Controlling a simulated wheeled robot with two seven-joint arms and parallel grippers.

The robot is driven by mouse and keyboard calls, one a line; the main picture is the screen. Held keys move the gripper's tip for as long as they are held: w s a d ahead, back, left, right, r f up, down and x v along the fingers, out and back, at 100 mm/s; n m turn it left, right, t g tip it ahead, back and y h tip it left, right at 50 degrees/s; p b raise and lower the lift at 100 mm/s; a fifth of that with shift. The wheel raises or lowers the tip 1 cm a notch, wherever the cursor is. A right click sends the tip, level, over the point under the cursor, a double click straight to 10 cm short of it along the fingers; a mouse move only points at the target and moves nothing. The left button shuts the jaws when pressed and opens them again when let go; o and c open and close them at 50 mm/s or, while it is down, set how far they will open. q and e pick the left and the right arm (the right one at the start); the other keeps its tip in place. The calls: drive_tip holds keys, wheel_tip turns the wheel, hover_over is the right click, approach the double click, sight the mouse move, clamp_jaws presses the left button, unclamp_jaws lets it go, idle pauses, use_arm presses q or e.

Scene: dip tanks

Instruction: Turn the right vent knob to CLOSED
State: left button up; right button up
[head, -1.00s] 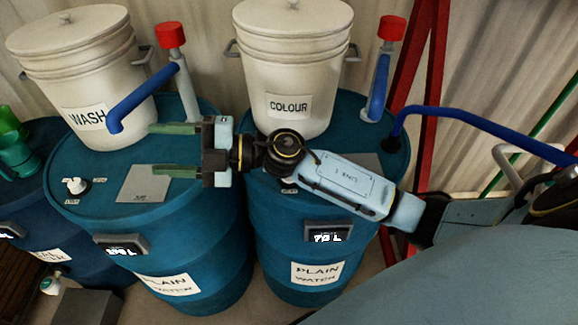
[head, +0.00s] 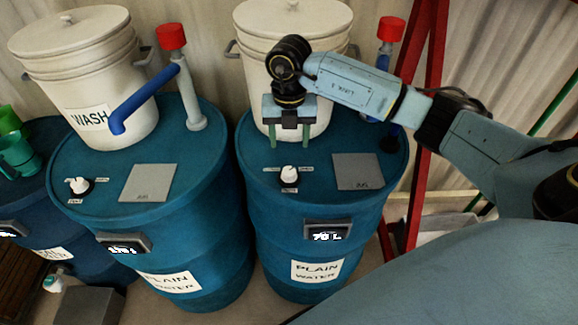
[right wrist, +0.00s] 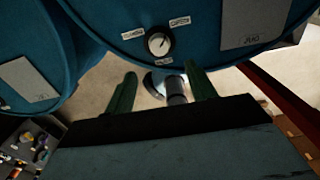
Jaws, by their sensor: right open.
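The right vent knob (head: 289,175) is a white knob on a dark round base, on top of the right blue drum (head: 259,283). It also shows in the right wrist view (right wrist: 158,43), with small labels around it that are too small to read; its setting is unclear. My right gripper (head: 289,143) points down over the drum top, just behind the knob in the head view. Its green fingers are apart and empty. In the right wrist view the open fingers (right wrist: 159,70) show below the knob, not around it. My left gripper is out of view.
A white bucket (head: 290,20) stands on the drum behind my gripper. A grey plate (head: 358,171) lies right of the knob. A red-capped pipe (head: 391,30) and a red frame (head: 416,130) stand at right. The left drum (head: 200,265) has its own white knob (head: 79,186).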

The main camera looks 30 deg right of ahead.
sight(289, 171)
wheel_tip(289, 171, down, 11)
drive_tip(key=shift+p, duration=0.75)
drive_tip(key=c, duration=1)
